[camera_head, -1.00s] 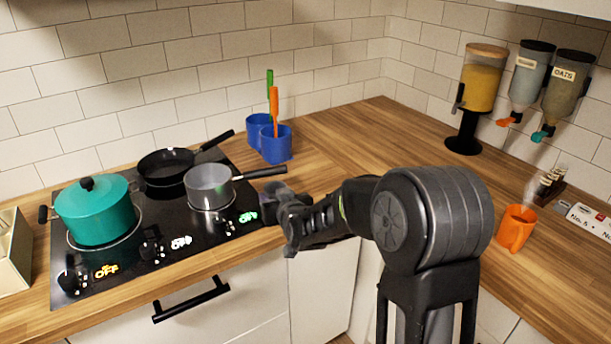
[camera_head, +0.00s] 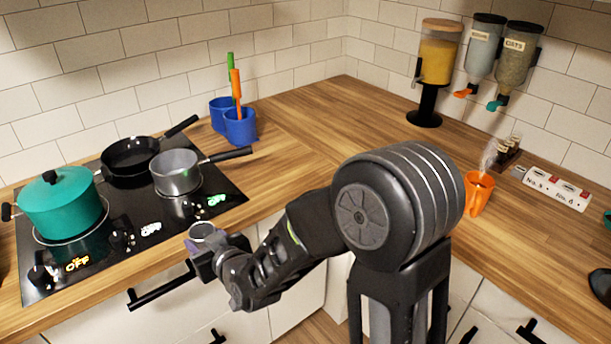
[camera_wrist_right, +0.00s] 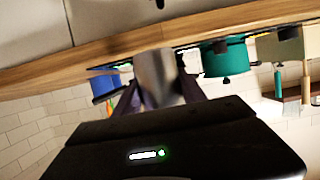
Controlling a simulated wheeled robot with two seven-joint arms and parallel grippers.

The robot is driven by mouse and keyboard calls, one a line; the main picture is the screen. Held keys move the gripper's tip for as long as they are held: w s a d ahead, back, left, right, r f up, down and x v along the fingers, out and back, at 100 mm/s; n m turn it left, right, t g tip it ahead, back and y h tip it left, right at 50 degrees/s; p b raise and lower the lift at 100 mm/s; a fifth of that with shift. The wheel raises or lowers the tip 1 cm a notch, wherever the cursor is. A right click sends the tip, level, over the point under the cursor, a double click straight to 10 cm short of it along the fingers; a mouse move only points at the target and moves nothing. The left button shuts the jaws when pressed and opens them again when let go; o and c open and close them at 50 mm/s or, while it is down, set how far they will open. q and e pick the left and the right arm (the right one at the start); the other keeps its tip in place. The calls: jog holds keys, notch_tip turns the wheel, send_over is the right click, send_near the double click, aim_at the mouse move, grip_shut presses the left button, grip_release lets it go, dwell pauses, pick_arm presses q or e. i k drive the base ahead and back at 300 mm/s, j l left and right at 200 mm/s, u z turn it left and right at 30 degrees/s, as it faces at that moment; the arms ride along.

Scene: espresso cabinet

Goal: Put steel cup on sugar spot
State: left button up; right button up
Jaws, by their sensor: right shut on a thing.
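The small steel cup (camera_head: 203,233) is held in my right gripper (camera_head: 205,250), in front of the counter's front edge beside the stove. In the right wrist view the steel cup (camera_wrist_right: 156,72) sits between the two dark fingers (camera_wrist_right: 155,95), which are shut on it. The fingers cover part of its side. My left gripper is not in view. A sugar spot is not clearly marked; the middle dispenser (camera_head: 484,48) has a label too small to read, beside one labelled OATS (camera_head: 515,60).
The stove (camera_head: 130,235) holds a teal pot (camera_head: 62,203), a black pan (camera_head: 130,155) and a grey saucepan (camera_head: 176,172). Blue holders (camera_head: 240,127) stand behind. An orange cup (camera_head: 478,193) and power strip (camera_head: 556,189) are at right. The corner counter (camera_head: 330,125) is clear.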

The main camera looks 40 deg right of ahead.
aim_at(457, 140)
jog(key=z, duration=1.35)
jog(key=i+l, duration=0.2)
jog(key=i, duration=0.25)
jog(key=i+l, duration=0.2)
jog(key=i, duration=0.3)
jog(key=i+l, duration=0.25)
jog(key=i, duration=0.2)
jog(key=l, duration=0.3)
